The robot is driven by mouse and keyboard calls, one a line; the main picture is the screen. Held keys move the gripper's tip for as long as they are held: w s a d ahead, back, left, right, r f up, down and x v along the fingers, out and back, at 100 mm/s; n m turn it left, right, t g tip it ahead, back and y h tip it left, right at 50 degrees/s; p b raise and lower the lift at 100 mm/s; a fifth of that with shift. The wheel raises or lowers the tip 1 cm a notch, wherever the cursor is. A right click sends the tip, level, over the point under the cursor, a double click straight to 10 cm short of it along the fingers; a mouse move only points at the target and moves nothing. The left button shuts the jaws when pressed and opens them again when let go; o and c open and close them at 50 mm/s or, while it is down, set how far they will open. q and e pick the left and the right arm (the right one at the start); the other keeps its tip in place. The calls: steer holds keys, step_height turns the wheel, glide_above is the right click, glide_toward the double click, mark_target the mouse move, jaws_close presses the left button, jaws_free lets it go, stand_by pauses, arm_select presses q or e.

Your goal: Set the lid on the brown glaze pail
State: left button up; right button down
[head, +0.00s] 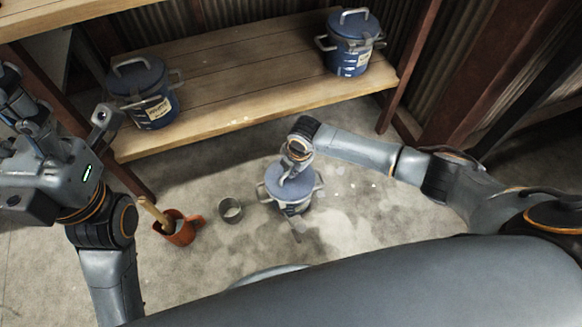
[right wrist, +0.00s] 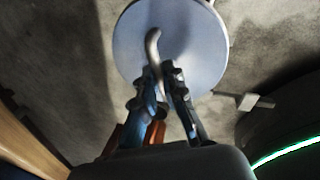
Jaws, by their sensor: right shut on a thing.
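A pail (head: 295,208) with side handles stands on the floor in the middle of the head view; its label is too small to read. A round blue-grey lid (head: 288,188) is over its top, roughly centred. I cannot tell if it rests on the rim. My right gripper (head: 298,152) is above it, shut on the lid's handle. In the right wrist view the fingers (right wrist: 166,82) close on the curved handle (right wrist: 153,45) of the lid (right wrist: 190,40), which hides most of the pail. My left gripper (head: 58,100) is raised at the left with fingers spread, empty.
A wooden shelf (head: 225,80) holds two blue lidded pails, one left (head: 150,108) and one right (head: 350,62). On the floor left of the pail are a grey cup (head: 230,210) and an orange-brown pot (head: 184,236) with a wooden handle in it. Floor at right is clear.

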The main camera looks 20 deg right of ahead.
mark_target(297, 183)
steer(key=shift+f, duration=0.2)
stand_by(0.6)
steer(key=c, duration=1.8)
jaws_free()
steer(key=shift+o, duration=0.6)
steer(key=o, duration=0.6)
steer(key=v, duration=1.2)
